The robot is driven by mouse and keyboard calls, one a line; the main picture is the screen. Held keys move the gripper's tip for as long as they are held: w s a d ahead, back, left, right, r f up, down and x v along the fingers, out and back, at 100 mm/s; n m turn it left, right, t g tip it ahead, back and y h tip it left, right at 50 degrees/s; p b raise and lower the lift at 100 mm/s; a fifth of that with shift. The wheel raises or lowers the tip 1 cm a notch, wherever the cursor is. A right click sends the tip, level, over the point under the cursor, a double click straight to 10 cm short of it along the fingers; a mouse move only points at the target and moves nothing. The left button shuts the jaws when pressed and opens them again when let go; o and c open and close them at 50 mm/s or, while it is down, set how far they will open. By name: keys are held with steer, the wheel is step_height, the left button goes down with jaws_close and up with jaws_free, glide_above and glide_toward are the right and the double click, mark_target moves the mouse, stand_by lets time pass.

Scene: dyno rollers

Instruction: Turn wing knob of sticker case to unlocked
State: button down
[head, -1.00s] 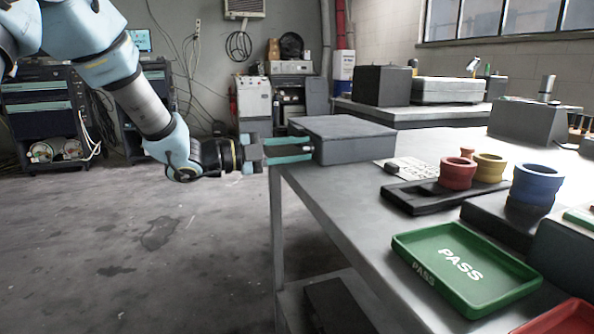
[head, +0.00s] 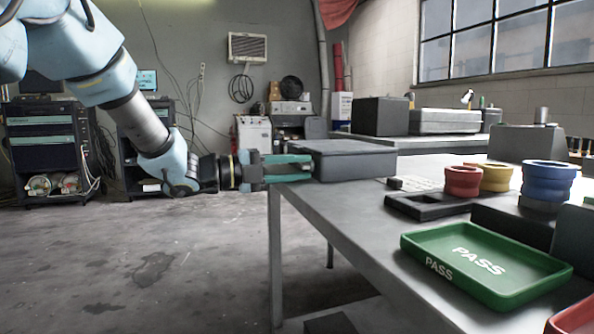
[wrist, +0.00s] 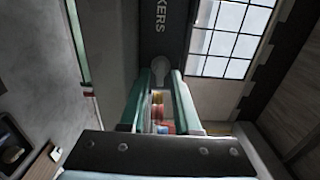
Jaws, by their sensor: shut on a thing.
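The sticker case is a dark grey box (head: 355,164) on the near left corner of the workbench. In the wrist view its dark face (wrist: 160,30) shows the letters "KERS". A rounded grey knob (wrist: 160,66) sits below the letters. My gripper (head: 308,165) reaches the case's left side from the left. In the wrist view its teal fingers (wrist: 159,80) stand either side of the knob, shut on it. The fingertips hide part of the knob, so its exact angle is hard to tell.
On the workbench (head: 345,215), a green PASS tray (head: 485,262) lies in front. Red (head: 462,181), yellow (head: 496,177) and blue (head: 548,181) rollers stand to the right, near a black holder (head: 425,205). The floor left of the bench is clear.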

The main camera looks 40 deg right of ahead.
steer(key=shift+f, duration=0.1)
steer(key=c, duration=0.9)
jaws_free()
steer(key=shift+c, duration=0.2)
steer(key=p+v, duration=0.1)
steer(key=v, duration=1)
